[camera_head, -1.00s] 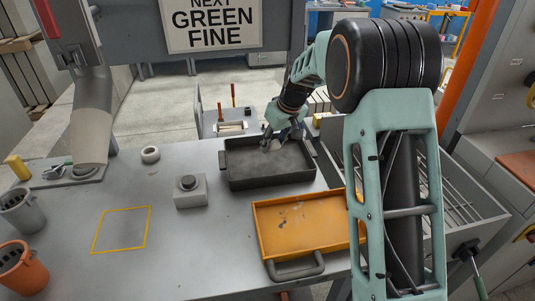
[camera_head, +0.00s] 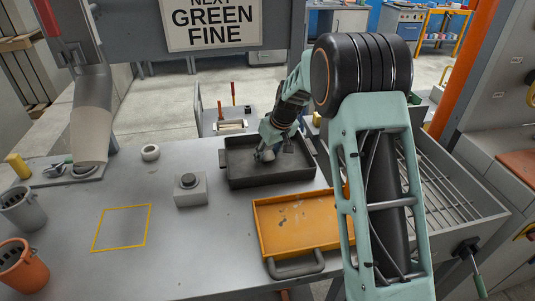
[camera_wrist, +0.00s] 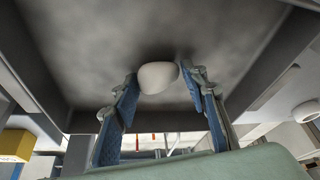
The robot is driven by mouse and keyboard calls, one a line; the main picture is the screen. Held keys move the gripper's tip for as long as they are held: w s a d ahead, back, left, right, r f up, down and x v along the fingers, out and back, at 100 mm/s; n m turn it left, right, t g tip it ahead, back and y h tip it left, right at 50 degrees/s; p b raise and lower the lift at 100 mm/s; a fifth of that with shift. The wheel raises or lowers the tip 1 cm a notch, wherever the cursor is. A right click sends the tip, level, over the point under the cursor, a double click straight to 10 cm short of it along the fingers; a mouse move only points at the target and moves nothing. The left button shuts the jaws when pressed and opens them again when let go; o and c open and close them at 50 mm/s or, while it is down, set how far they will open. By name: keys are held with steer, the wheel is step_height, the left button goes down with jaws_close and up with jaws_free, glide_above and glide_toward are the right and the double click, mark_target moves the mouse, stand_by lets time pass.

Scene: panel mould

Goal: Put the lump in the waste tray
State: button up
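The lump is pale, smooth and rounded. In the head view my gripper (camera_head: 266,152) reaches down inside the dark tray (camera_head: 235,178), with the lump (camera_head: 268,156) partly hidden by the fingers. I cannot tell whether the lump touches the tray floor. An orange tray (camera_head: 262,232) with a grey handle and dark specks lies nearer; no label shows which is the waste tray.
A grey block with a round black button (camera_head: 190,195) stands left of the trays. A yellow outlined square (camera_head: 122,228) marks bare table. A small white ring (camera_head: 150,153), a grey cup (camera_head: 22,210) and an orange cup (camera_head: 20,268) stand further left.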

steer(key=shift+o, duration=1)
steer(key=shift+s+r, duration=0.1)
steer(key=shift+r, duration=0.45)
steer(key=v, duration=1.1)
steer(key=shift+r, duration=0.15)
